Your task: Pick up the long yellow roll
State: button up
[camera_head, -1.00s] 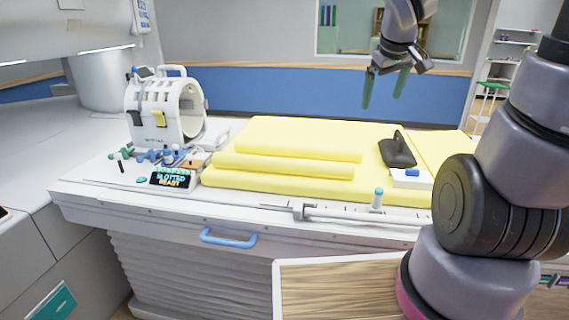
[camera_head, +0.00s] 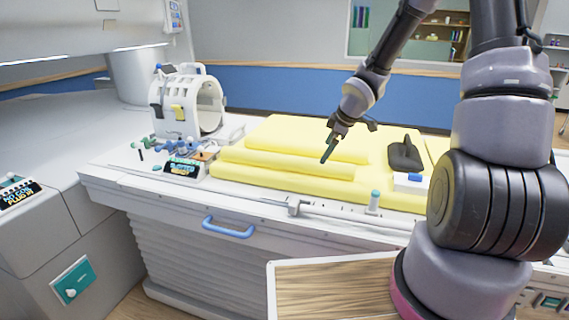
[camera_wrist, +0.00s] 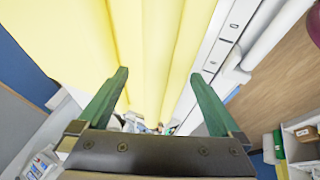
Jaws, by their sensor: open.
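The long yellow roll (camera_head: 285,163) lies along the front of a thicker yellow cushion (camera_head: 310,137), on the yellow mattress (camera_head: 235,176) of the scanner table. My gripper (camera_head: 329,150) is above the right part of the roll, pointing down and open. In the wrist view the gripper (camera_wrist: 161,74) shows two green fingers spread apart with nothing held between them. The roll (camera_wrist: 130,45) runs lengthwise there as one of several yellow bands, and its exact edges are hard to tell.
A white coil (camera_head: 190,103) stands at the left end of the table, with small blue and green parts beside it. A dark wedge-shaped piece (camera_head: 405,155) sits on the right of the mattress. A rail with a small upright post (camera_head: 374,200) runs along the front edge.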

jog(key=shift+d+x, duration=0.2)
jog(key=shift+x, duration=1.9)
jog(key=shift+d+x, duration=0.2)
jog(key=shift+x, duration=1.85)
jog(key=shift+w, duration=0.1)
jog(key=c, duration=1.5)
